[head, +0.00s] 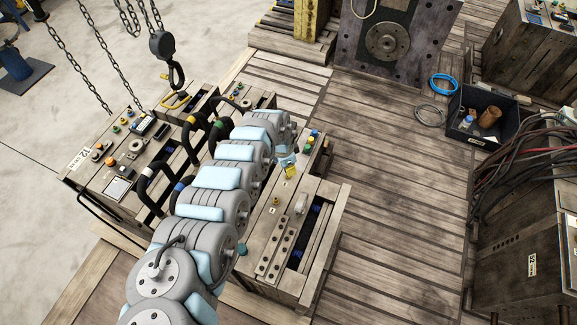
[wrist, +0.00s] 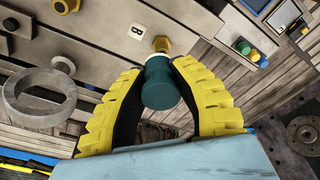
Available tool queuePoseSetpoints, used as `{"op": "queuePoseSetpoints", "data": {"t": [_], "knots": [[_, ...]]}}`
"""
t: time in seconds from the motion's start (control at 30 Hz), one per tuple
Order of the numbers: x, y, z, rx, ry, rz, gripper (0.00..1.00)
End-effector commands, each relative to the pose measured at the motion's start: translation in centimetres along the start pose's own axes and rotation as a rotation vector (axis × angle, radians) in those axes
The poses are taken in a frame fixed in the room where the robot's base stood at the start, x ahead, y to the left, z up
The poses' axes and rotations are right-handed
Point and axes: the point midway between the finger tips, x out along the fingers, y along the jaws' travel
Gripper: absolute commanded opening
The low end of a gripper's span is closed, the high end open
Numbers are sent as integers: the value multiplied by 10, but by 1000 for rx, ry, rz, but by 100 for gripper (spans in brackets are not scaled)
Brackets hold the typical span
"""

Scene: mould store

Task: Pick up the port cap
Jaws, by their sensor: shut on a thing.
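The port cap (wrist: 162,86) is a dark teal, rounded cap between my fingers in the wrist view. My gripper (wrist: 158,68) has yellow ribbed fingers with dark inner pads, shut on the cap from both sides. A brass fitting (wrist: 161,44) shows just beyond the cap's far end, beside a white "B" label (wrist: 136,31). I cannot tell whether the cap touches the fitting. In the head view my gripper (head: 289,168) is over the right-hand mould block (head: 270,225); the cap cannot be made out there.
Blue, green and yellow caps (wrist: 251,51) stand on the block near the gripper. A crane hook (head: 175,75) and chains hang behind the arm. A dark bin (head: 483,118) stands right; the plank floor (head: 390,210) between is clear.

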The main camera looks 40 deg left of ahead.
Motion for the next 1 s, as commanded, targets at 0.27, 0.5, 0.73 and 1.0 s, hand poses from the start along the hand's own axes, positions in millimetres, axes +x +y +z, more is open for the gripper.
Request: {"op": "queuePoseSetpoints", "data": {"t": [0.27,0.5,0.73,1.0], "knots": [[-34,18,11,0,-4,-1,1],[-62,37,23,-2,-8,-1,1],[-74,60,34,-1,-5,-1,1],[-86,80,42,1,-2,2,1]]}}
